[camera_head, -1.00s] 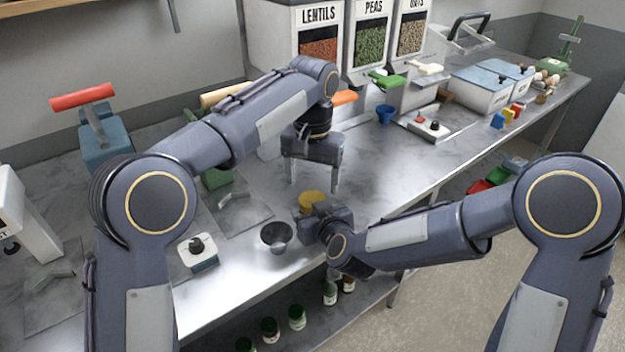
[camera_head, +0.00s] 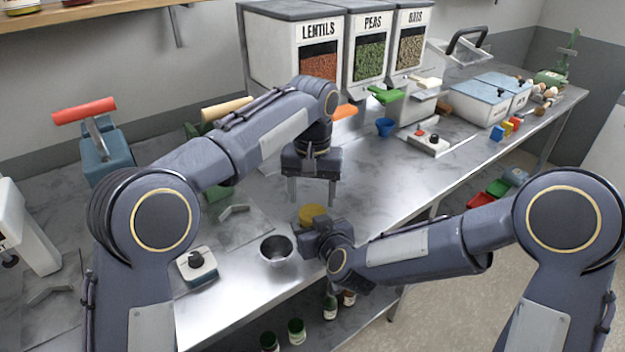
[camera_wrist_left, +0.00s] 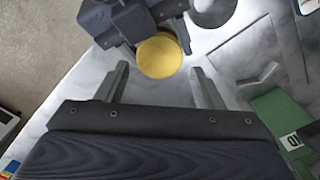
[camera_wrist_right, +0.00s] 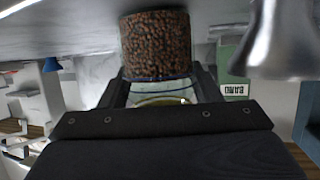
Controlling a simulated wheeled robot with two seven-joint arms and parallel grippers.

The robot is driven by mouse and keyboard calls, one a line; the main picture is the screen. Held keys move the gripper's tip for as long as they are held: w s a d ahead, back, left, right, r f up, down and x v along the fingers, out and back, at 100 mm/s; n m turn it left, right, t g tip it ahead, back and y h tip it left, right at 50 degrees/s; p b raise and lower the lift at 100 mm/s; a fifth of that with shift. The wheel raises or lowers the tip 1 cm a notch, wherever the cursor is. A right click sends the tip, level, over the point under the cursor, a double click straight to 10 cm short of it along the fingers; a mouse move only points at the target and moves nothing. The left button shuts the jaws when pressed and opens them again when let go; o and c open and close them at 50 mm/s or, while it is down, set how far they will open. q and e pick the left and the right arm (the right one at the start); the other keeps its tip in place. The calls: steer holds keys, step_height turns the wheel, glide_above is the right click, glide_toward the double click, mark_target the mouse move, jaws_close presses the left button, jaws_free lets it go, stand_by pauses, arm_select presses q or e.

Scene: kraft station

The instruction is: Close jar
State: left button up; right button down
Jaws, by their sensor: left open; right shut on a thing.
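The jar (camera_wrist_right: 155,45) shows in the right wrist view with brown speckled contents and a clear glass part. My right gripper (camera_wrist_right: 155,78) is shut on it. A round yellow lid (camera_head: 312,213) shows at the jar's place in the head view. It also shows from above in the left wrist view (camera_wrist_left: 159,56), and a yellow edge shows by the glass in the right wrist view (camera_wrist_right: 160,101). I cannot tell whether the lid is fully seated. My left gripper (camera_head: 312,202) is open and empty, pointing down above the lid, apart from it.
A metal bowl (camera_head: 277,250) stands left of the jar near the table's front edge. A small scale-like device (camera_head: 197,265) is farther left. The bins of lentils, peas and oats (camera_head: 318,45) stand behind. A blue cup (camera_head: 384,127) is to the right. Jars stand on the lower shelf.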

mark_target(313, 212)
arm_select(q)
steer(key=shift+f, duration=1.95)
steer(key=shift+c, duration=0.2)
steer(key=c, duration=0.7)
steer(key=m, duration=0.3)
steer(key=shift+c, duration=0.4)
steer(key=o, duration=1.1)
